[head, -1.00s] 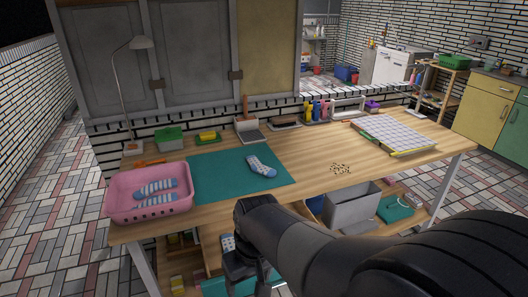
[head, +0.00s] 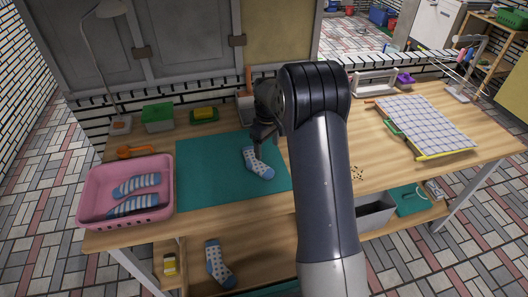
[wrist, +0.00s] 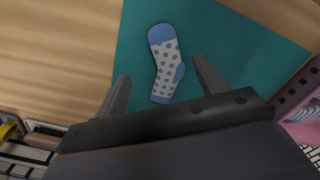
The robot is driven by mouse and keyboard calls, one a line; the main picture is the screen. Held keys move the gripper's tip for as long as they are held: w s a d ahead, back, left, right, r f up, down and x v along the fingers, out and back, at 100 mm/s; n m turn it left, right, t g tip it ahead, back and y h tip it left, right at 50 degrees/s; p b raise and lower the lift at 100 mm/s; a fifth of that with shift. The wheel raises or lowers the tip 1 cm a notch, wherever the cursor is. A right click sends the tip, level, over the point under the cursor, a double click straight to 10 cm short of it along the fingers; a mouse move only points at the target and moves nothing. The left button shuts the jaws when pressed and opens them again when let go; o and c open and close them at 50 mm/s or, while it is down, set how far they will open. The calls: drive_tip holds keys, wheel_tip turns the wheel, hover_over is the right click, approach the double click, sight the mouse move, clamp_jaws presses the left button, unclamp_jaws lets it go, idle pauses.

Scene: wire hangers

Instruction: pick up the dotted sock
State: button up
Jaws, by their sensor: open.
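The dotted sock (head: 260,166), white with blue dots and a blue toe, heel and cuff, lies on the teal mat (head: 205,165) on the table. In the wrist view the sock (wrist: 165,62) lies flat between the lines of my two fingers. My gripper (head: 260,145) is open above the sock, close to it in the head view; the exact height gap is hard to tell. In the wrist view the spread, empty fingers of my gripper (wrist: 160,72) show on either side of the sock.
A pink basket (head: 88,205) with two striped socks stands left of the mat. Another dotted sock (head: 218,264) lies on the lower shelf. A checked cloth (head: 425,122) lies at right.

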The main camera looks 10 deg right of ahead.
sight(266, 170)
drive_tip(key=f+b, duration=0.2)
drive_tip(key=f, duration=0.1)
drive_tip(key=f+b, duration=0.3)
drive_tip(key=f, duration=0.1)
drive_tip(key=f+b, duration=0.2)
drive_tip(key=f, duration=0.1)
drive_tip(key=shift+s+a+f, duration=0.2)
drive_tip(key=shift+s+f, duration=0.1)
drive_tip(key=shift+f, duration=0.1)
drive_tip(key=shift+r, duration=0.1)
drive_tip(key=shift+c, duration=0.4)
drive_tip(key=c, duration=1)
